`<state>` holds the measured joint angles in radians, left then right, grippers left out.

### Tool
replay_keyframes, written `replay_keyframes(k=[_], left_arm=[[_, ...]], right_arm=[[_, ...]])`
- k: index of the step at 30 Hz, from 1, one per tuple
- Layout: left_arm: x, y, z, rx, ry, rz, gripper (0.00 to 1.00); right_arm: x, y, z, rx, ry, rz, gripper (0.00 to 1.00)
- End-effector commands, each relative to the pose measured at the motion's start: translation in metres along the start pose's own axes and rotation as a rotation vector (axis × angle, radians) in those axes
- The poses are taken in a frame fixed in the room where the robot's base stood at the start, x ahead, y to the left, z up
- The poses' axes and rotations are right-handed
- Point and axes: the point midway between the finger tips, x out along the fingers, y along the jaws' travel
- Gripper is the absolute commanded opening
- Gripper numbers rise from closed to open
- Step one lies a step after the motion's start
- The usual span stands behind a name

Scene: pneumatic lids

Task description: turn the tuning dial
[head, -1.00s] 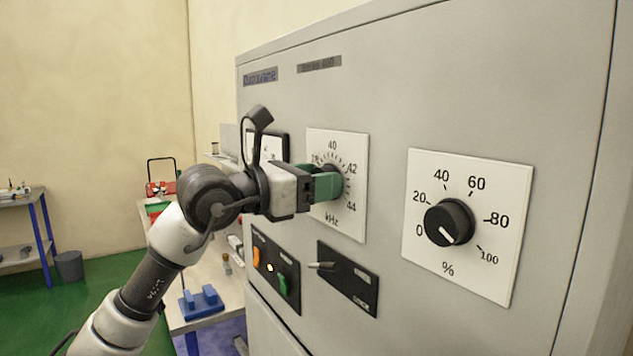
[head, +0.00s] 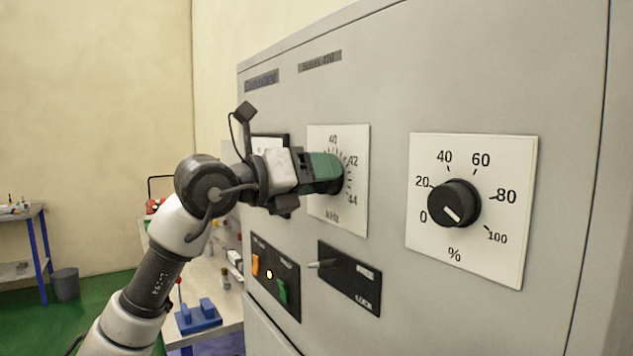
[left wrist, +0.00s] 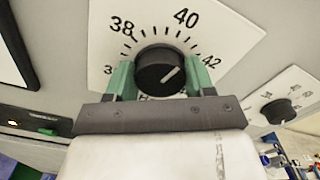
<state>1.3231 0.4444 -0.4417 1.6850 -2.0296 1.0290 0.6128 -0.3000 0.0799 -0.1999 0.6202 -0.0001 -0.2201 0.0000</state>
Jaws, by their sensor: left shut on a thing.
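The tuning dial (left wrist: 160,70) is a round black knob with a white pointer line on a white kHz scale plate (head: 352,215). In the left wrist view it sits between the two green fingers of my left gripper (left wrist: 162,78), which is shut on it. Its pointer points to the upper right, between 40 and 42. In the head view my left gripper (head: 330,175) reaches the plate from the left and hides the knob and the left part of the scale. My right gripper is not in view.
Right of the kHz plate is a second black knob (head: 454,203) on a percent scale. Below are a black panel with orange and green switches (head: 275,275) and a lever panel (head: 350,280). A workbench (head: 225,310) with a blue fixture stands at the left.

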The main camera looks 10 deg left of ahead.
Motion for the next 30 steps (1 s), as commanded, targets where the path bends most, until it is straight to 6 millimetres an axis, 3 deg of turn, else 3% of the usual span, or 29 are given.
replay_keyframes(k=[15,16,21,30], left_arm=[[-0.0003,-0.0001,0.0013,-0.025,-0.002,0.000,0.30],[-0.0003,-0.0001,0.0013,-0.025,-0.002,0.000,0.55],[-0.0002,0.0000,0.0009,-0.025,-0.002,0.000,0.79],[-0.0026,0.0006,-0.0002,-0.024,-0.001,0.000,0.79]], right_arm=[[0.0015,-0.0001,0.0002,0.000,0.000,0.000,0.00],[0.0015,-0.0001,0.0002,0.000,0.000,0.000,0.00],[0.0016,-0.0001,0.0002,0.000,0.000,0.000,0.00],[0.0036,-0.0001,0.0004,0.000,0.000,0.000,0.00]])
